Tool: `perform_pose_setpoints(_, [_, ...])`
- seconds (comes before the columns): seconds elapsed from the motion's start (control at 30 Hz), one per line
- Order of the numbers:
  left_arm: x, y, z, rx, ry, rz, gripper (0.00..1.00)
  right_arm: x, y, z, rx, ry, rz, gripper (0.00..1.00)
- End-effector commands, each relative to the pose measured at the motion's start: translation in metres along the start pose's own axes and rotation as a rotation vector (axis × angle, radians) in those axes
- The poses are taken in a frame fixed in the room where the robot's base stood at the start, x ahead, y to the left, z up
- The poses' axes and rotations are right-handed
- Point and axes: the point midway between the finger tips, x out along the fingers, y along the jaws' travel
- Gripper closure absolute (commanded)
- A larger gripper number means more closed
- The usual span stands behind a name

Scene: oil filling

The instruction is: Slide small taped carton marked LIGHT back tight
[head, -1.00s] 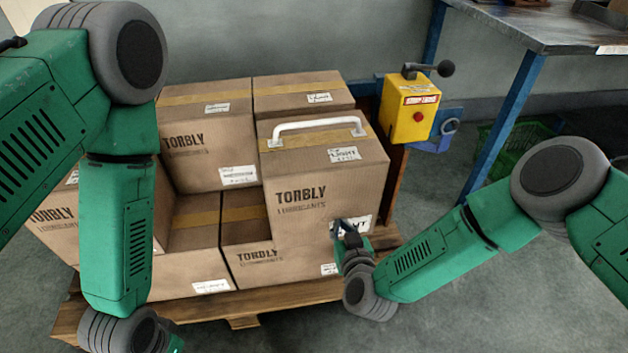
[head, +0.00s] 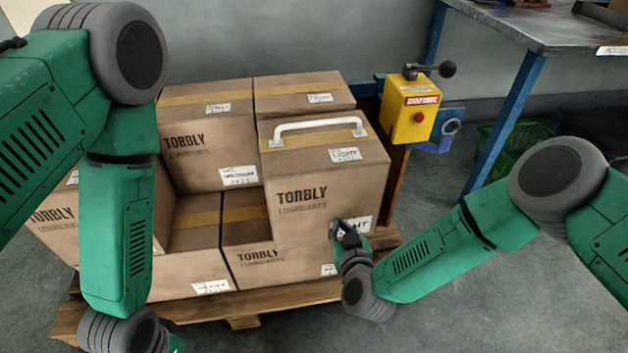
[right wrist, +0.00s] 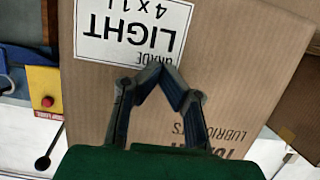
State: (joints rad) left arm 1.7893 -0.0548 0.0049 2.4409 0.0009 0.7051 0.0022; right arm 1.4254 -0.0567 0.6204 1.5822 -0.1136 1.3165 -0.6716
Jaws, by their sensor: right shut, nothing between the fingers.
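The small taped carton (head: 305,195) marked LIGHT stands at the right front of the stack, on top of a lower carton (head: 255,258). It has a tape strip and a white handle (head: 318,127) on top. My right gripper (head: 338,226) is shut and empty, at the carton's front face by its LIGHT label. In the right wrist view the closed fingertips (right wrist: 163,68) lie just below the label (right wrist: 133,30), against or very near the cardboard; I cannot tell if they touch.
Other cartons (head: 208,140) stand behind and left on a wooden pallet (head: 250,311). A yellow box with a red button and black lever (head: 408,112) stands close right of the stack. A workbench (head: 545,30) is at the upper right.

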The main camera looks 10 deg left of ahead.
Motion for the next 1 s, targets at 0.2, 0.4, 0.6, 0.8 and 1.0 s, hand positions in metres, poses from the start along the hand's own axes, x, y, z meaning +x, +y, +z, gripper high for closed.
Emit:
perform_pose_setpoints(0.2, [0.004, 0.000, 0.000, 0.000, 0.000, 0.000, 1.00, 0.008, 0.000, -0.002, 0.000, 0.003, 0.000, 1.00])
perform_pose_setpoints(0.4, [0.007, 0.000, 0.000, 0.000, 0.000, 0.000, 1.00, 0.015, 0.000, -0.005, 0.000, 0.004, 0.000, 1.00])
perform_pose_setpoints(0.6, [0.010, 0.000, 0.001, 0.000, 0.000, 0.000, 1.00, 0.022, 0.001, -0.008, 0.000, 0.006, 0.001, 1.00])
perform_pose_setpoints(0.8, [0.013, 0.000, 0.001, 0.000, 0.000, 0.000, 1.00, 0.029, 0.000, -0.010, 0.000, 0.007, 0.001, 1.00])
perform_pose_setpoints(1.0, [0.017, 0.000, 0.001, 0.000, 0.000, 0.000, 1.00, 0.036, 0.000, -0.013, 0.000, 0.008, 0.001, 1.00])
